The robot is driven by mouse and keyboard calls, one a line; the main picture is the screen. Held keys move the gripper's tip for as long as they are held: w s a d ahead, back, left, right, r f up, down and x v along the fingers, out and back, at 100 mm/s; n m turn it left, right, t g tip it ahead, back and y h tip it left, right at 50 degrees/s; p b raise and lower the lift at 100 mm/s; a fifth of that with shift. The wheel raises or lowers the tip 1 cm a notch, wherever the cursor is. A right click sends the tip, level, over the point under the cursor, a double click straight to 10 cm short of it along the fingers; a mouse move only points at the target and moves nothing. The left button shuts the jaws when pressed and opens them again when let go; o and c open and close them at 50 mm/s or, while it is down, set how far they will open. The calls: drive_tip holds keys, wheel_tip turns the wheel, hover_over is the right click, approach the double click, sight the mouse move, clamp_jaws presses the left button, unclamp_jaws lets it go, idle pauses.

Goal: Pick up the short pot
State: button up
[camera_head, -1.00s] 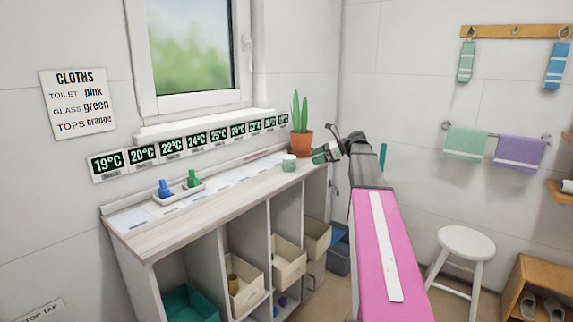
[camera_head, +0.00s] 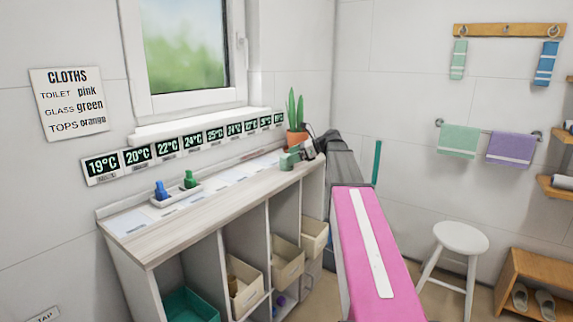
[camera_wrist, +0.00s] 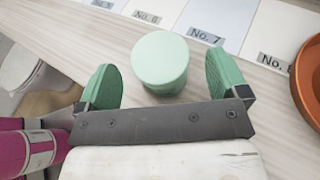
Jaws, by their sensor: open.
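The short pale green pot (camera_wrist: 160,60) stands upright on the counter in the wrist view, in front of the No. 6 and No. 7 labels. My gripper (camera_wrist: 163,72) is open, with one green finger pad to the left of the pot and one to the right. Gaps show on both sides, and nothing is held. In the head view my gripper (camera_head: 299,155) is over the far end of the counter. There the green pads and the pot overlap, so their outlines are hard to separate.
An orange plant pot (camera_head: 297,138) stands close behind my gripper; its rim (camera_wrist: 309,75) shows at the right edge of the wrist view. A tray (camera_head: 178,194) with blue and green items sits at the counter's near end. The middle of the counter (camera_head: 220,198) is clear.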

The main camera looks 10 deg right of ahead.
drive_tip(key=shift+x, duration=1.6)
drive_tip(key=c, duration=1)
drive_tip(key=shift+r, duration=0.15)
